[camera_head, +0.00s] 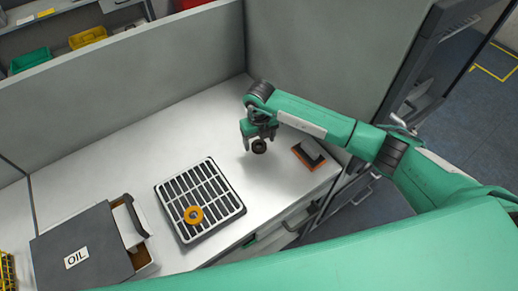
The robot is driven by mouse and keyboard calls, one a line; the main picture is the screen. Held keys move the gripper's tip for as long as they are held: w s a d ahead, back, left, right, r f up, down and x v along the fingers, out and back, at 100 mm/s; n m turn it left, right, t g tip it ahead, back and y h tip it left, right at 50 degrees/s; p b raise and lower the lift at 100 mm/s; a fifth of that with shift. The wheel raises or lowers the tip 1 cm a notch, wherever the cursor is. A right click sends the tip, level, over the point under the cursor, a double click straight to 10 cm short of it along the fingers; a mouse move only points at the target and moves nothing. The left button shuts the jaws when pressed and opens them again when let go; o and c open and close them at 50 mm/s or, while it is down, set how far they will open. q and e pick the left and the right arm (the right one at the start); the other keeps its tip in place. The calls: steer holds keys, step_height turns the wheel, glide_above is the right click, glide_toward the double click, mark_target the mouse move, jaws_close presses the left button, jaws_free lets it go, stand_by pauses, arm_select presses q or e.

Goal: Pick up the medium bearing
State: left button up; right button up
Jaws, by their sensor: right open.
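A small dark round bearing (259,147) shows directly at the fingertips of my right gripper (260,138), above the white worktop right of the middle. The right gripper points down with its jaws open, one finger on each side of the bearing. I cannot tell whether the fingers touch it. An orange ring (193,214) lies on a slotted black and white rack (229,208) left of the gripper. My left gripper is out of view.
An orange and black block-like object (308,154) lies on the worktop (130,165) right of the gripper. A grey box labelled OIL (90,240) stands at the lower left. Grey partition walls (170,70) border the back. The worktop between rack and gripper is clear.

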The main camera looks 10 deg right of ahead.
steer(key=shift+f, duration=0.9)
steer(key=shift+w, duration=0.1)
steer(key=shift+r, duration=0.1)
steer(key=c, duration=1.1)
steer(key=shift+c, duration=0.2)
